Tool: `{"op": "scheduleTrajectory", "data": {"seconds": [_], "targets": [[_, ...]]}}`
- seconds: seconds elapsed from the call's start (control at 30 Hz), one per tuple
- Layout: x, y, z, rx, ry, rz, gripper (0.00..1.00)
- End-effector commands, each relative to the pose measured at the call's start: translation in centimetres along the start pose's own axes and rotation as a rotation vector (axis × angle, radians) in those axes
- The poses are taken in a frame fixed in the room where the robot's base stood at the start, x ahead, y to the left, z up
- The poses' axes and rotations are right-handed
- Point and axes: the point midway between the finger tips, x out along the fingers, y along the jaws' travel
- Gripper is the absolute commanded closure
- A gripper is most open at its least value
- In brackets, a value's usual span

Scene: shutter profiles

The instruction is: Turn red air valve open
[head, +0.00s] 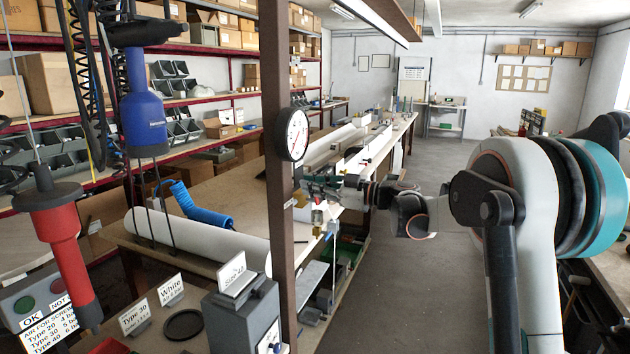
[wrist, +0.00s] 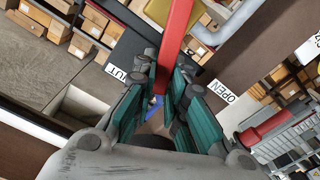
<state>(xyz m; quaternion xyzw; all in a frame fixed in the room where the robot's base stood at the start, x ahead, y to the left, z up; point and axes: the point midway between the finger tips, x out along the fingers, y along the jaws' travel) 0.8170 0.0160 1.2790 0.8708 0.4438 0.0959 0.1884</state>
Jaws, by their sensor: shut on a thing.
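The red air valve handle (wrist: 176,42) is a long flat red bar in the wrist view. It runs from the top edge down between the teal finger pads of my gripper (wrist: 165,95), which is shut on it. A partly covered label (wrist: 122,75), reading "HUT", lies left of the handle. An "OPEN" label (wrist: 222,91) lies to its right. The handle's end lies between the two labels in the picture. In the head view my gripper (head: 328,190) is at the brown post, beyond the gauge. The handle is too small to make out there.
The brown post (head: 278,120) carries a round gauge (head: 292,134) close to my gripper. A long workbench (head: 225,187) with a white roll (head: 195,236) and blue coiled hose (head: 198,207) stands behind. The grey floor (head: 420,290) right of the bench is clear.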

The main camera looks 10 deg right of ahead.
Motion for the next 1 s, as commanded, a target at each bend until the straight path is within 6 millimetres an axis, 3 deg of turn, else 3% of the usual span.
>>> {"op": "scheduleTrajectory", "data": {"seconds": [0.5,1.0], "targets": [[0.0,-2.5,0.5,-0.39,0.0,0.0,1.0],[0.0,-3.1,0.8,-0.5,0.0,-0.001,1.0]]}}
